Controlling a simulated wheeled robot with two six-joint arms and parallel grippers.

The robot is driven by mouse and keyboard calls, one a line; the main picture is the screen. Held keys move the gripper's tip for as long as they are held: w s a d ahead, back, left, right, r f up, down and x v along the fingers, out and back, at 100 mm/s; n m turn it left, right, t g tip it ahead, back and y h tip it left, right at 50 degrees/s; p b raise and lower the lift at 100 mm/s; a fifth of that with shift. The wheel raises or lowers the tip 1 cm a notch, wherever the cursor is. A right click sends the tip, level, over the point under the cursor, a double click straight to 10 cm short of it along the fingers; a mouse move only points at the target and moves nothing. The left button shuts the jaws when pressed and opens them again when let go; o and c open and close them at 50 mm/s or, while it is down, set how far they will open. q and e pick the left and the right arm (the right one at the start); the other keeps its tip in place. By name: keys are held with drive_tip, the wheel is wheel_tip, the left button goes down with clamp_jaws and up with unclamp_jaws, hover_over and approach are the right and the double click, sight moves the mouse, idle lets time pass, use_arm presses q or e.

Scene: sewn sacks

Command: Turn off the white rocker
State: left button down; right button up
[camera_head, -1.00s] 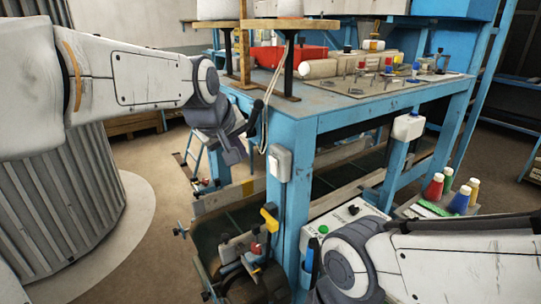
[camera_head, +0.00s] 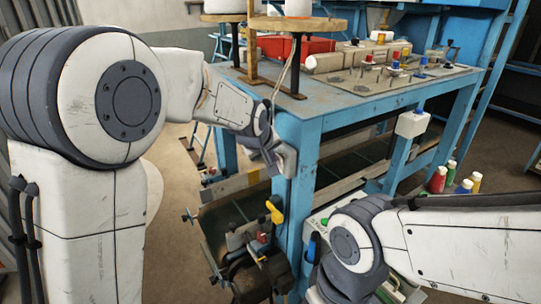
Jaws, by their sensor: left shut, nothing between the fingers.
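A small white switch box (camera_head: 289,160) is mounted on the front blue leg of the workbench. My left gripper (camera_head: 272,163) is shut and empty, right at the left side of this box and partly covering it. I cannot tell whether it touches the box, and the rocker's position cannot be made out. A second white box (camera_head: 412,125) sits on a blue post further right, away from both arms. My right arm comes in from the right, its wrist low in front of the bench; its gripper does not show.
The blue workbench (camera_head: 350,112) carries a red bin (camera_head: 290,47), a rolled cylinder and small tools. A yellow handle (camera_head: 275,209) and machine parts lie below the switch box. Coloured bottles (camera_head: 463,187) stand right of the bench. Floor at the lower left is partly hidden by my left arm.

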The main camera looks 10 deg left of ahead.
use_arm(q)
drive_tip(key=shift+w+d+r, duration=0.15)
drive_tip(key=shift+w+d, duration=0.05)
drive_tip(key=shift+d, duration=0.1)
drive_tip(key=shift+r, duration=0.1)
drive_tip(key=shift+r+p, duration=0.45)
drive_tip(key=shift+r, duration=0.25)
